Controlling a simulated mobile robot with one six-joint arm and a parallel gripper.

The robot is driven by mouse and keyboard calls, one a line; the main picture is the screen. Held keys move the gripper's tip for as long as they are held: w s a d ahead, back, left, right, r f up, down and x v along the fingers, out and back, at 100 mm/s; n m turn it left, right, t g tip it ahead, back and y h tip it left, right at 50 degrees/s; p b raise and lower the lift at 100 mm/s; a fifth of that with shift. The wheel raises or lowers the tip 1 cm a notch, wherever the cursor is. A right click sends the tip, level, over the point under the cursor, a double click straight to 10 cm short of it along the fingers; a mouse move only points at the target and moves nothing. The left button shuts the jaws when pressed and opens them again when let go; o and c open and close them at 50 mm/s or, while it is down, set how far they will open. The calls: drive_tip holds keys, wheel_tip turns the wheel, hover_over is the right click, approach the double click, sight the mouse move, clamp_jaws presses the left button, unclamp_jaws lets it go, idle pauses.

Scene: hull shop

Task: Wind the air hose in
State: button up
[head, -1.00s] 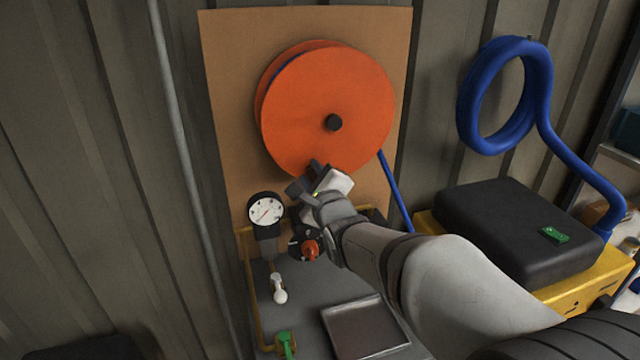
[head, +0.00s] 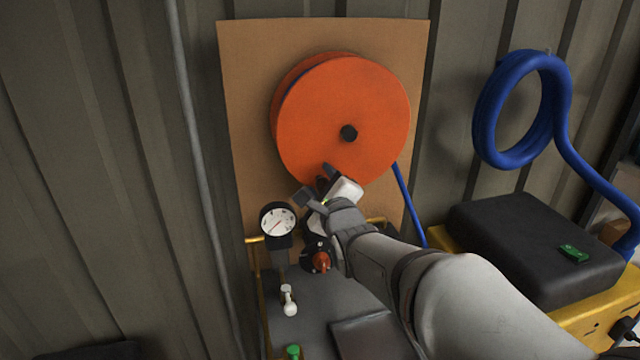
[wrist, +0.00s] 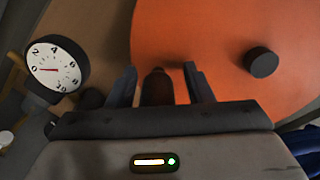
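The orange hose reel (head: 345,105) with a black hub (head: 349,133) is mounted on a brown board. A blue hose (head: 409,204) runs down from its lower right edge. My gripper (head: 316,182) is at the reel's lower left edge. In the wrist view, a dark reddish-brown handle (wrist: 157,88) stands between the two fingers of my gripper (wrist: 160,82), with a gap on each side. The handle also shows as a small dark shape in the head view (head: 321,184). The fingers are open. The handle's base is hidden.
A pressure gauge (head: 278,221) is just left of my gripper, with a red knob (head: 321,261) below the wrist. A white-tipped lever (head: 288,300) stands lower. At right are a blue hose coil (head: 520,110) and a black-topped yellow cart (head: 530,240).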

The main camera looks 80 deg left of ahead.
drive_tip(key=shift+o, duration=0.3)
drive_tip(key=shift+f, duration=0.15)
drive_tip(key=shift+d, duration=0.5)
drive_tip(key=d+b, duration=0.1)
drive_tip(key=d, duration=0.5)
drive_tip(key=shift+d+b, duration=0.4)
drive_tip(key=shift+w, duration=0.1)
